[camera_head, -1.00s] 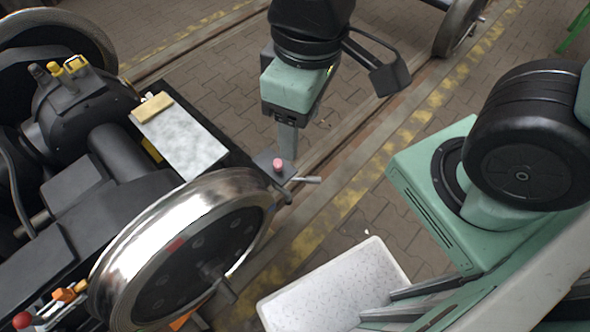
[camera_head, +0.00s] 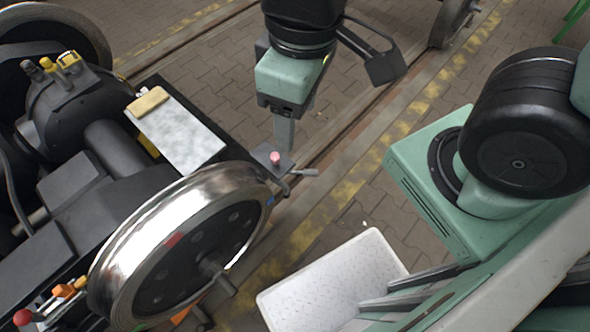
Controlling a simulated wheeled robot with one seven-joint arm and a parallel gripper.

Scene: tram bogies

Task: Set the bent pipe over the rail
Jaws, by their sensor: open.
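My gripper (camera_head: 284,132) hangs from my arm at the upper middle, its grey finger part pointing down. It is open, but the gap between its fingers hardly shows. Just below it is a small dark plate with a pink knob; I cannot tell whether they touch. A short, thin bent piece with a silver end (camera_head: 304,172) sticks out beside that plate, near the top of the polished wheel. It may be the bent pipe, but it is too small to be sure. Track rails (camera_head: 352,122) run diagonally across the floor behind my gripper. I cannot tell which rail is meant.
A bogie with a large polished wheel (camera_head: 150,235) fills the left side. A pale flat plate (camera_head: 178,132) with a yellow block (camera_head: 148,102) lies on it. A white speckled tray (camera_head: 335,275) is at the lower middle. Paving with a yellow stripe is open beyond.

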